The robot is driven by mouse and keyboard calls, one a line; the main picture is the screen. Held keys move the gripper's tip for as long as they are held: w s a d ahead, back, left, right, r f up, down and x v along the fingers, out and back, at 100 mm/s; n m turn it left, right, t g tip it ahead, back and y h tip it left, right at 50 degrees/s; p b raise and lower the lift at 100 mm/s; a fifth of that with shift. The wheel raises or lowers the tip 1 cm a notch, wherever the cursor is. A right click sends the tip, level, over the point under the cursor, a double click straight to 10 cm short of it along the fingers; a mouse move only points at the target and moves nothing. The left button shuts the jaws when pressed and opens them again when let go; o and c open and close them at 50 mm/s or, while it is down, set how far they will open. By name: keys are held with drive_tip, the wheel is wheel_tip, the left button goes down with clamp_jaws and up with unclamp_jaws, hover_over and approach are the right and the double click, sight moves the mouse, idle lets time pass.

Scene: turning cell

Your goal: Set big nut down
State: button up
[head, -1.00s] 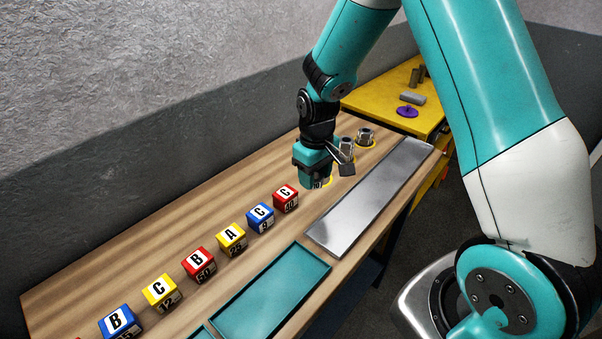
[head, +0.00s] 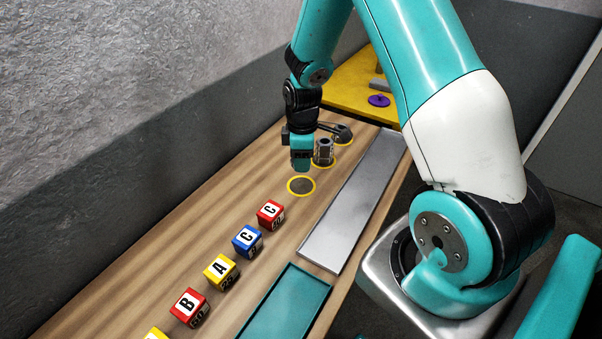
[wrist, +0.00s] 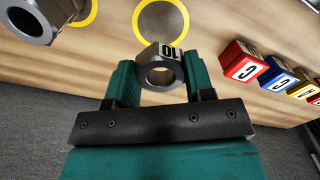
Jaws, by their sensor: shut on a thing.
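My gripper (wrist: 160,80) is shut on the big nut (wrist: 160,70), a grey metal nut with a round bore and a "10" label, held between the teal fingers in the wrist view. In the head view my gripper (head: 301,168) points down by the nearest yellow-ringed grey spot (head: 301,186), which is bare. The held nut is hidden there. The same ringed spot (wrist: 162,22) shows beyond the nut in the wrist view. I cannot tell the exact gap between nut and table.
Another grey nut (head: 323,151) stands on the adjacent ringed spot; a dark shape (head: 342,131) is at the farthest ring. Lettered cubes (head: 270,214) form a row. A metal plate (head: 350,205) and teal tray (head: 285,308) lie along the wooden bench's front edge.

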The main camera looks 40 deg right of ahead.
sight(302, 186)
drive_tip(key=shift+f+p, duration=0.6)
drive_tip(key=shift+f, duration=2.95)
drive_tip(key=shift+f, duration=0.2)
drive_tip(key=o, duration=1)
drive_tip(key=shift+o, duration=0.2)
drive_tip(key=shift+r, duration=0.15)
